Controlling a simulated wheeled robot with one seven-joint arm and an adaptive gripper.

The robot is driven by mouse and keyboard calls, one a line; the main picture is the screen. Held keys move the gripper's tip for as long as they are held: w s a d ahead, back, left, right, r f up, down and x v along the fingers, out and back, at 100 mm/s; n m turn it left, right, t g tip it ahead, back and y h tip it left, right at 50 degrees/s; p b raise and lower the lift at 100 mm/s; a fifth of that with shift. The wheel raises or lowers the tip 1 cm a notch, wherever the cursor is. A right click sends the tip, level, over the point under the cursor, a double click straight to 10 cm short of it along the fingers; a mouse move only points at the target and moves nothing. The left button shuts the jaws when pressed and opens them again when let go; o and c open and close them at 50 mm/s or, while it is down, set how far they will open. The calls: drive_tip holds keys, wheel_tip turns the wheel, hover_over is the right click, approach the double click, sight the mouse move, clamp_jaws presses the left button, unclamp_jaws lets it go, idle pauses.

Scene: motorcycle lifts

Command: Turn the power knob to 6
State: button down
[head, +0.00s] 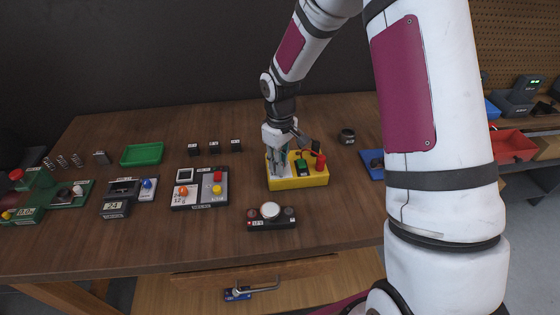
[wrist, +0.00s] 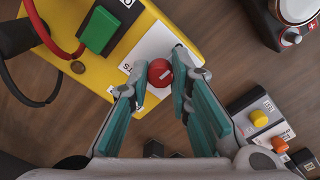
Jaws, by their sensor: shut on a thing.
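A small round red knob (wrist: 160,72) with a pale mark on its top sits on a white printed label (wrist: 152,48) on the yellow box (wrist: 182,32). My gripper (wrist: 160,86) reaches down over the box, its teal fingertips closed on the knob's two sides. The lettering is partly hidden by the fingers, and I cannot read which number the mark points to. In the head view my gripper (head: 277,166) is over the left part of the yellow box (head: 300,181), and the knob is hidden there.
On the same box are a green block (wrist: 99,31) and a red block (head: 320,161) with cables. A black box with a white round top (head: 270,210) stands in front. A grey panel with coloured buttons (head: 201,190) lies to the left.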

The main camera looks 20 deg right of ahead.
drive_tip(key=shift+n, duration=0.3)
drive_tip(key=c, duration=1.5)
unclamp_jaws()
drive_tip(key=shift+o, duration=0.2)
drive_tip(key=shift+r, duration=0.15)
wheel_tip(320, 180, up, 12)
